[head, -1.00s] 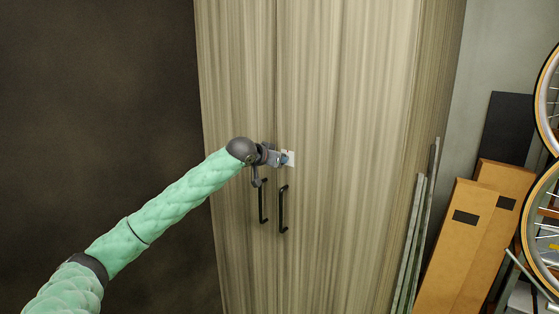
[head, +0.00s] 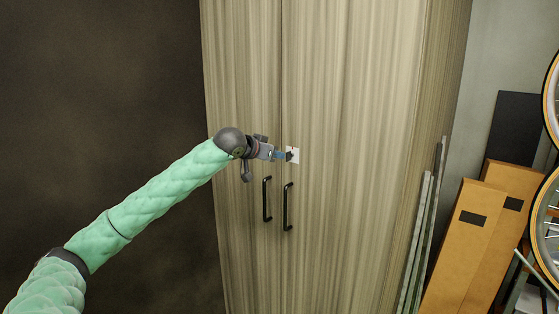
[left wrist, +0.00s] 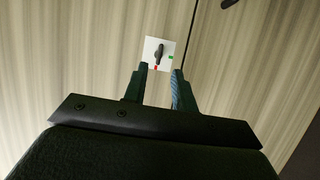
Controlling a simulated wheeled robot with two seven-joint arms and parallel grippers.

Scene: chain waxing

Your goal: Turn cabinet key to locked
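The cabinet key (left wrist: 160,53) is a dark, narrow grip on a white square plate (head: 294,155) on the right door, just above the handles. In the left wrist view the plate has a red mark below the key and a green mark to its right. The key stands nearly upright in that view, its lower end towards the red mark. My left gripper (head: 281,155) is just left of the plate in the head view. In the left wrist view its fingers (left wrist: 162,74) are apart with nothing between them, and the key is beyond their tips. My right gripper is out of view.
The tall wood-grain cabinet (head: 350,120) has two black bar handles (head: 287,207) below the plate. Cardboard boxes (head: 465,240), leaning grey strips (head: 420,240) and bicycle wheels (head: 551,205) stand at the right. The dark wall (head: 100,100) at left is bare.

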